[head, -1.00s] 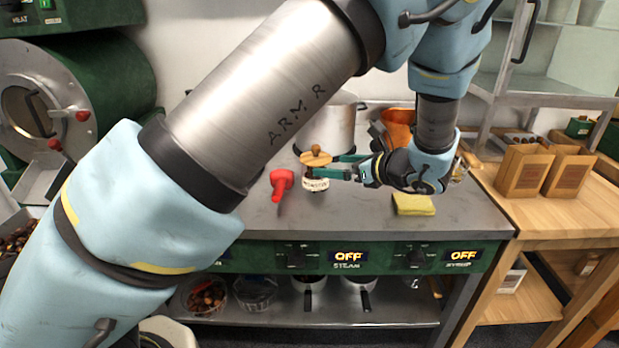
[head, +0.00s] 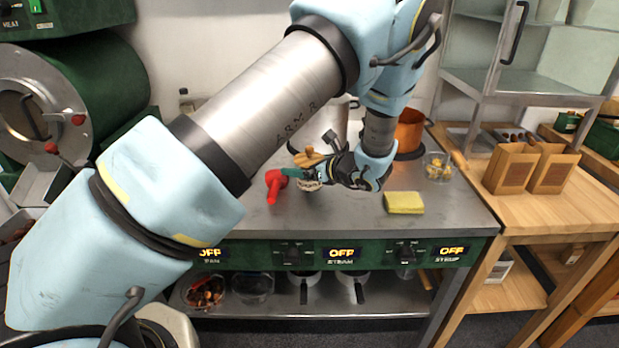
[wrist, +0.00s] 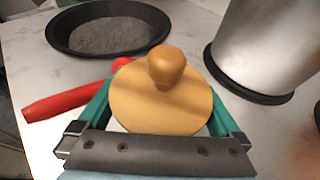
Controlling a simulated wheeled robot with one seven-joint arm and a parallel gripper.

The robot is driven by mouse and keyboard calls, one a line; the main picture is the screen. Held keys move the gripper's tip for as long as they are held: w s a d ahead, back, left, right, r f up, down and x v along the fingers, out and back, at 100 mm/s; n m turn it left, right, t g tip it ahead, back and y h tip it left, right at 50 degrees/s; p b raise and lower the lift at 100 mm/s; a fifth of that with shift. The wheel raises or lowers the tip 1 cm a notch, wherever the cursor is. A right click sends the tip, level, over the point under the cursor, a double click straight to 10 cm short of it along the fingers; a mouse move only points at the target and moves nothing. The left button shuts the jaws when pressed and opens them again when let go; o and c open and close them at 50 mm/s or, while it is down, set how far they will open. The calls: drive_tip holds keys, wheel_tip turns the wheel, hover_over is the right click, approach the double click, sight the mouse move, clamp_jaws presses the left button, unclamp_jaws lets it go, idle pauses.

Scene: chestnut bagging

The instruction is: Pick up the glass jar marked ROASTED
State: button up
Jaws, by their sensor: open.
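The glass jar has a round wooden lid with a knob (wrist: 160,95) and a pale label (head: 309,185). It stands upright on the grey steel counter, mostly hidden by my gripper in the head view. The label's lettering is too small to read now. My gripper (wrist: 160,105) is open, with one green finger on each side of the jar just under the lid in the wrist view. I cannot tell whether the fingers touch the glass.
A red-handled thing (head: 272,186) lies just left of the jar. A steel pot (wrist: 262,45) and a dark pan of grey grains (wrist: 108,32) stand close by.

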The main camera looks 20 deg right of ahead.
drive_tip(key=shift+c, duration=0.2)
drive_tip(key=c, duration=1.5)
drive_tip(key=shift+o, duration=0.2)
drive_tip(key=shift+r, duration=0.1)
